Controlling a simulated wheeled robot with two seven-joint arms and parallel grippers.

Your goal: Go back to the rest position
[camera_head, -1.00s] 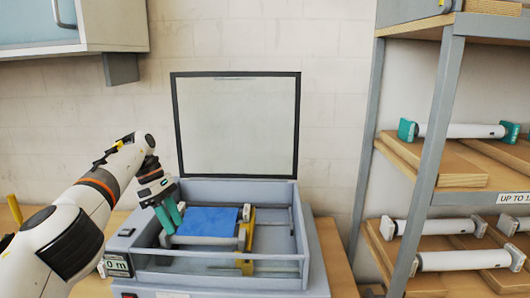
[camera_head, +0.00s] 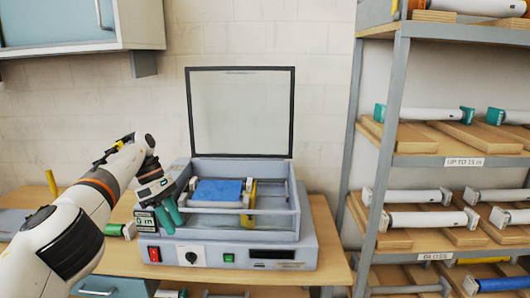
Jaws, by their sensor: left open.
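The roll laminator (camera_head: 273,255) is a grey machine on a wooden bench, with its framed clear lid (camera_head: 240,112) standing open. A roll with a blue sheet (camera_head: 218,190) lies inside its bay, beside a yellow bracket (camera_head: 248,196). My left gripper (camera_head: 176,212) has teal fingers and is open and empty. In the picture it overlaps the laminator's front left corner, left of the blue sheet; I cannot tell its exact distance from the housing. My right gripper is out of view.
A grey shelf rack (camera_head: 382,150) with white rolls on wooden cradles stands at the right. A wall cabinet (camera_head: 60,25) hangs at the upper left. The wooden bench (camera_head: 328,235) has bare room right of the laminator. A green-ended roll (camera_head: 118,229) lies left of it.

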